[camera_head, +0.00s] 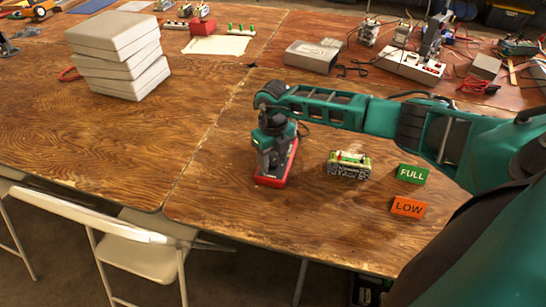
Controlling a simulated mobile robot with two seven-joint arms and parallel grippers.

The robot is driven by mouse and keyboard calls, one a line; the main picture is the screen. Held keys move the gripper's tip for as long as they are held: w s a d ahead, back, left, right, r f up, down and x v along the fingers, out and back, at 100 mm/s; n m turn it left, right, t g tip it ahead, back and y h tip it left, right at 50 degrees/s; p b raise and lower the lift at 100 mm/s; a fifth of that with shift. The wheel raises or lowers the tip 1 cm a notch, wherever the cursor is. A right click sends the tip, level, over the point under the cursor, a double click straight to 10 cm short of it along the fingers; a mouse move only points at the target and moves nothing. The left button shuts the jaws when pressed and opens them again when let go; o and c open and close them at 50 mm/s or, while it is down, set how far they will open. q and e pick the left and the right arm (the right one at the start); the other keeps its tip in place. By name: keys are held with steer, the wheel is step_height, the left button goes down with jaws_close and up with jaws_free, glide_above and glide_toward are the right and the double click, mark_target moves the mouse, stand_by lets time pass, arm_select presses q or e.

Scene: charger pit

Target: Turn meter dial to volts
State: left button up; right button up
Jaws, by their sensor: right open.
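The meter (291,165) shows as a red-edged flat body on the wooden table, under my right gripper. Its dial and most of its face are hidden behind the gripper. My right gripper (270,165) points down over the meter and is open. I cannot tell whether its fingers touch the dial or stand around it. My left gripper is out of view.
A battery pack (348,165) sits right of the meter. A green FULL sign (412,174) and an orange LOW sign (408,207) stand further right. Stacked pale boxes (130,82) are at the upper left. A folding chair (135,255) stands at the front edge.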

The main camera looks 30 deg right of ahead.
mark_target(273, 163)
step_height(273, 163, up, 13)
stand_by(0.4)
steer(key=shift+f, duration=0.1)
stand_by(0.4)
